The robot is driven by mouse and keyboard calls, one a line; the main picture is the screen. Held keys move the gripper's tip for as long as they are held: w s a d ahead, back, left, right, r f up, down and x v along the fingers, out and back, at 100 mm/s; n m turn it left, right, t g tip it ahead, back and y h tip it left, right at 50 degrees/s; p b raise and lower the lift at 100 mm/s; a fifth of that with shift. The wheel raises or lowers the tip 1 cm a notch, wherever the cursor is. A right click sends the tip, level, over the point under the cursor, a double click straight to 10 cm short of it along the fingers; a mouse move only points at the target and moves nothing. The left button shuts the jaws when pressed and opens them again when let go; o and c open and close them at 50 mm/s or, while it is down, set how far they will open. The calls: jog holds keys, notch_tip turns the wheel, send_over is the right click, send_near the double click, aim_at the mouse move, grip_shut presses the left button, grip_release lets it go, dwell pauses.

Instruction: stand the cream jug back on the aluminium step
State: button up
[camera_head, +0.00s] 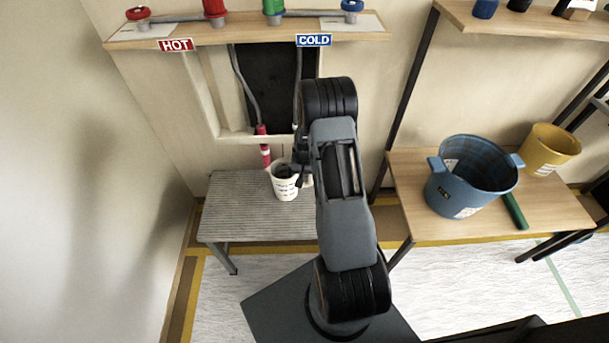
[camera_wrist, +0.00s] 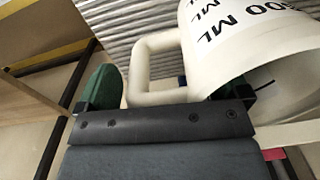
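The cream jug (camera_head: 285,185) appears upright on the ridged aluminium step (camera_head: 240,205), mouth up, with dark print on its side. In the wrist view the jug (camera_wrist: 262,55) fills the upper right, showing "ML" print, and its square handle (camera_wrist: 150,70) points left. My gripper (camera_wrist: 165,92) is open, its green-padded fingers on either side of the handle. A gap shows between the left pad and the handle; contact at the right pad is unclear. In the head view my arm hides most of the gripper (camera_head: 302,170). The step's ridges (camera_wrist: 125,22) show behind the jug.
A wooden bench (camera_head: 405,185) at right bears a blue bucket (camera_head: 468,180) and a yellow bucket (camera_head: 550,150). The step's left part is clear. A shelf (camera_head: 245,30) with valves runs above.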

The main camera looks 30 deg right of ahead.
jog(key=shift+o, duration=0.3)
notch_tip(320, 180, up, 12)
jog(key=shift+s+d+f+p, duration=0.1)
jog(key=shift+s+p, duration=0.05)
jog(key=shift+p, duration=0.8)
jog(key=s+a+r+n+t, duration=0.1)
jog(key=s+a+r+n, duration=0.1)
jog(key=s+a+r, duration=0.45)
jog(key=s+a+r+n+t, duration=0.15)
jog(key=s+a+r, duration=0.25)
jog(key=a+r, duration=0.45)
jog(key=s+a+r+n, duration=0.1)
jog(key=s+r+n, duration=0.1)
jog(key=s, duration=0.5)
jog(key=shift+a+r+n, duration=0.35)
jog(key=shift+a+r, duration=0.05)
jog(key=shift+r, duration=0.5)
